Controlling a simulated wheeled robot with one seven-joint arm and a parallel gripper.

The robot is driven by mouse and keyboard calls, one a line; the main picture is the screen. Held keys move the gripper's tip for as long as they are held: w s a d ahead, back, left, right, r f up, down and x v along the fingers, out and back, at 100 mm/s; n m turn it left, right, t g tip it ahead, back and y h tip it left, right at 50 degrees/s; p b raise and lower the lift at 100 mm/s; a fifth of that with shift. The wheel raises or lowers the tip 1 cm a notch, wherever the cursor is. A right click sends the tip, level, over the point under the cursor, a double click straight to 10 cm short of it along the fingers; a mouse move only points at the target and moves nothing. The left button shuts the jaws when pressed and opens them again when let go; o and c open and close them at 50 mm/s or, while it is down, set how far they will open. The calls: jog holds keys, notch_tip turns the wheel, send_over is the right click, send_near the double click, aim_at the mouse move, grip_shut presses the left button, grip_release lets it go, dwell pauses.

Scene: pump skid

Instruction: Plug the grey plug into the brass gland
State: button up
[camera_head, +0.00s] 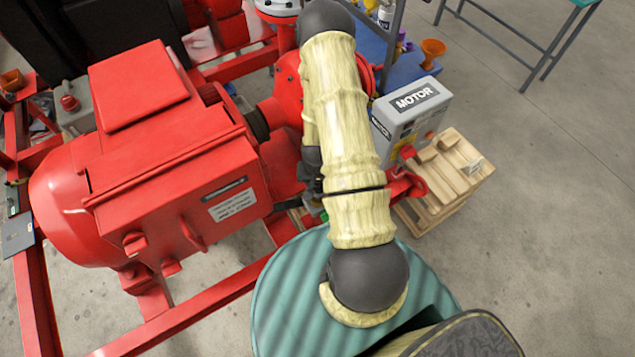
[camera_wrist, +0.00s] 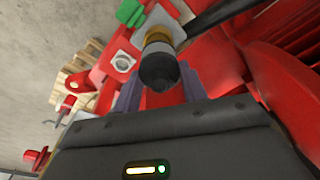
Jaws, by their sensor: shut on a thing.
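In the wrist view my gripper (camera_wrist: 160,88) has its two grey fingers on either side of a dark grey cylindrical plug (camera_wrist: 159,70) and is shut on it. The plug's round end faces the camera. Just beyond it a brass gland (camera_wrist: 158,42) shows as a ring in line with the plug, in front of a pale grey plate (camera_wrist: 160,20). I cannot tell whether the plug touches the gland or sits in it. In the head view my arm hides the plug and gland.
A large red motor (camera_head: 170,150) stands left of my arm. A grey box labelled MOTOR (camera_head: 412,115) and a wooden pallet (camera_head: 460,175) stand to the right. A dark bar or cable (camera_wrist: 215,15) and a green part (camera_wrist: 130,12) lie near the gland. Open floor (camera_head: 540,230) lies right.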

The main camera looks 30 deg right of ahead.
jog(key=shift+f+b, duration=1.5)
jog(key=shift+f, duration=0.2)
dwell(0.5)
jog(key=o, duration=1.2)
jog(key=shift+r, duration=0.15)
jog(key=r, duration=0.5)
jog(key=s+r+b, duration=0.1)
jog(key=r, duration=0.5)
jog(key=a+r+b, duration=0.1)
jog(key=r, duration=0.5)
jog(key=shift+s, duration=0.4)
jog(key=shift+a, duration=0.1)
